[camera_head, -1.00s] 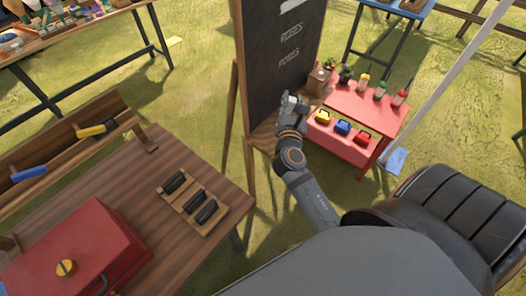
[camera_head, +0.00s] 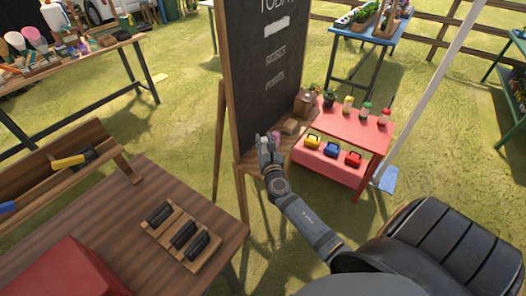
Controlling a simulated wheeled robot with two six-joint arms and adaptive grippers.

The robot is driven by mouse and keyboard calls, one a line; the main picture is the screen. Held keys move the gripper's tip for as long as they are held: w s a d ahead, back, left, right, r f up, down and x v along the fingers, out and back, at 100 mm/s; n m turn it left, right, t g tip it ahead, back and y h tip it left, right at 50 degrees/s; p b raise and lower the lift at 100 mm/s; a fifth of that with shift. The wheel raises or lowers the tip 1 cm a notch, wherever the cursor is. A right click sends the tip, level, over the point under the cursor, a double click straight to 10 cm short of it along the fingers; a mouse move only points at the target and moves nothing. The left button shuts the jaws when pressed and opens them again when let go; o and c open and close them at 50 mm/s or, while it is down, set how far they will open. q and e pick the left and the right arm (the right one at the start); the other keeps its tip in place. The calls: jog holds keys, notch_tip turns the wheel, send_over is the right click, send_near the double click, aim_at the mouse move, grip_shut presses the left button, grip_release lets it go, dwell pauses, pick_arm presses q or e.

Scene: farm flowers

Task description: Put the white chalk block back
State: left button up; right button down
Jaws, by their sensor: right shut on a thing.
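My right gripper (camera_head: 265,140) is shut at the lower front of the chalkboard (camera_head: 268,75), over its wooden ledge (camera_head: 248,160). It holds a small pale thing that I take to be the white chalk block; the fingers mostly hide it. A small pink piece (camera_head: 276,135) shows just to the right of the fingers, and a brown block (camera_head: 290,126) lies further right on the ledge. I cannot tell whether the held piece touches the ledge. My left gripper is not in view.
A red stand (camera_head: 350,130) with bottles and small coloured cases is right of the chalkboard. A wooden table (camera_head: 160,215) with a rack of black pieces (camera_head: 182,235) and a red box (camera_head: 65,275) is at lower left. Grass is open between.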

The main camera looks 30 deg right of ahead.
aim_at(263, 147)
jog(key=shift+w+d+f+b, duration=0.2)
jog(key=shift+w+f, duration=0.25)
jog(key=shift+f, duration=0.2)
jog(key=shift+w+d+f+b, duration=0.2)
jog(key=shift+w+f, duration=0.2)
jog(key=shift+f, duration=0.2)
notch_tip(263, 147, down, 3)
jog(key=shift+w+r+b, duration=0.1)
jog(key=shift+w+b, duration=0.05)
jog(key=shift+b, duration=0.6)
jog(key=shift+f, duration=0.25)
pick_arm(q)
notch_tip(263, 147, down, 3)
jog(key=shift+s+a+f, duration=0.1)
pick_arm(e)
jog(key=shift+f, duration=0.1)
jog(key=c, duration=1.1)
grip_release()
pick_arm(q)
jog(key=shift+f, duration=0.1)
